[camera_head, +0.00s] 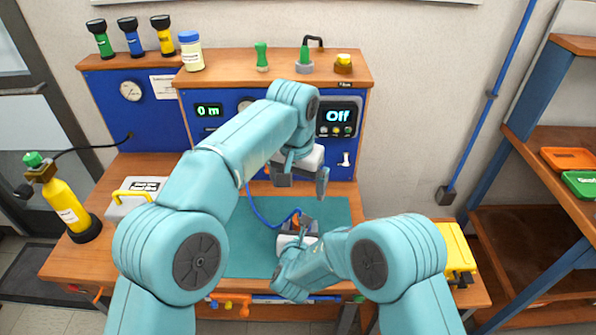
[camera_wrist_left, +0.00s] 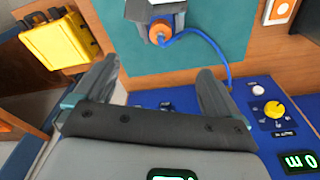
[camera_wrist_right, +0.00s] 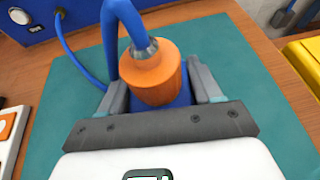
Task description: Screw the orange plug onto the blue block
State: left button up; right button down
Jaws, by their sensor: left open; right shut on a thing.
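The orange plug (camera_wrist_right: 152,76) has a metal collar and a blue hose at its top. It appears to sit against the blue block (camera_wrist_right: 181,98), though I cannot tell how far it is threaded. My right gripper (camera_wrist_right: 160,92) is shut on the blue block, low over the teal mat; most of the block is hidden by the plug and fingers. In the head view the orange plug (camera_head: 296,223) shows small beside the right gripper (camera_head: 299,229). My left gripper (camera_head: 302,180) is open and empty, behind and above the plug. In the left wrist view the plug (camera_wrist_left: 159,33) lies beyond its fingers.
The blue hose (camera_head: 262,216) curves from the plug toward the back panel. The teal mat (camera_head: 245,255) is mostly clear. A display reading Off (camera_head: 338,117) is close behind my left gripper. A yellow case (camera_head: 456,250) lies at the right, a yellow cylinder (camera_head: 66,205) stands at the left.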

pick_arm(q)
jog(key=shift+s+a+r, duration=0.1)
jog(key=shift+s+r, duration=0.05)
jog(key=shift+r, duration=0.9)
jog(key=shift+s+r, duration=0.1)
jog(key=shift+r, duration=0.95)
pick_arm(e)
jog(key=shift+c, duration=0.7)
grip_release()
pick_arm(q)
jog(key=shift+f, duration=0.1)
pick_arm(e)
jog(key=shift+s, duration=0.1)
